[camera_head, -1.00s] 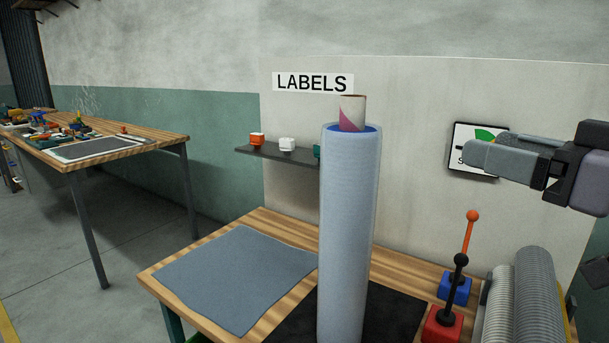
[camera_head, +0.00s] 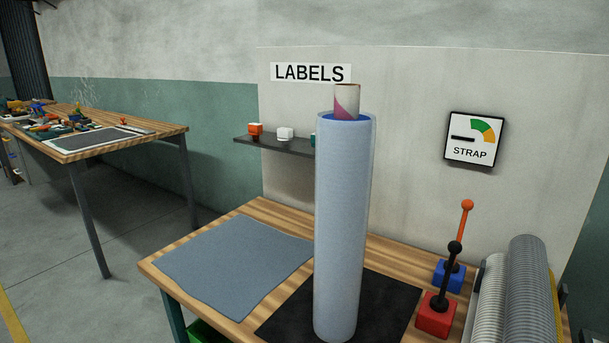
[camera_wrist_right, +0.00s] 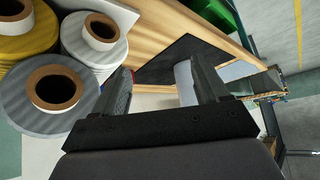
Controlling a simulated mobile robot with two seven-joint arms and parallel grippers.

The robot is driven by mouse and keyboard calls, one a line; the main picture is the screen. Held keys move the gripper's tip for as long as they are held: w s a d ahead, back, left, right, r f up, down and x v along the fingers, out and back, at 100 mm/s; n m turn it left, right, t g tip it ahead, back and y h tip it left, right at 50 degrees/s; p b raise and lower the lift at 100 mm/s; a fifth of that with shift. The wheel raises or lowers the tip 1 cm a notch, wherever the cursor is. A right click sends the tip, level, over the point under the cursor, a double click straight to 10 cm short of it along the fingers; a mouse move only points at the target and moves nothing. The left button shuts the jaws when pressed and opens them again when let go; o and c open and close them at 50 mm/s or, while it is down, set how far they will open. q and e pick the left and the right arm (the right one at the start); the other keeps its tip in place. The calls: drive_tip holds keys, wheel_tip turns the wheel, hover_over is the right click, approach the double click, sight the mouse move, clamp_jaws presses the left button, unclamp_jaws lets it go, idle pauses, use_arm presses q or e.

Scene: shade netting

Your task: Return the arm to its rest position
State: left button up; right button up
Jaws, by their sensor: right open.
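My right gripper (camera_wrist_right: 163,92) shows in the right wrist view, with its two dark fingers apart and nothing between them. It is above the bench, with the grey and yellow rolls to its left in that picture. Neither gripper shows in the head view. A tall grey-blue roll (camera_head: 343,220) with a cardboard core (camera_head: 347,100) stands upright on a black mat (camera_head: 390,301) on the wooden bench (camera_head: 262,212). Part of a pale roll (camera_wrist_right: 184,82) shows beside one finger in the wrist view.
A grey sheet (camera_head: 235,265) lies on the bench. Red (camera_head: 436,315) and blue (camera_head: 450,274) lever boxes stand at right, beside large ribbed rolls (camera_head: 527,290). A wall shelf (camera_head: 276,147), a STRAP gauge (camera_head: 473,139) and a second cluttered table (camera_head: 150,142) are behind.

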drive_tip(key=s+f+g+h, duration=0.2)
drive_tip(key=s+f+g, duration=0.2)
drive_tip(key=s+f, duration=0.6)
drive_tip(key=w+a+f+t+y+p, duration=0.2)
drive_tip(key=w+f+t, duration=0.2)
drive_tip(key=t, duration=0.3)
drive_tip(key=shift+f, duration=0.55)
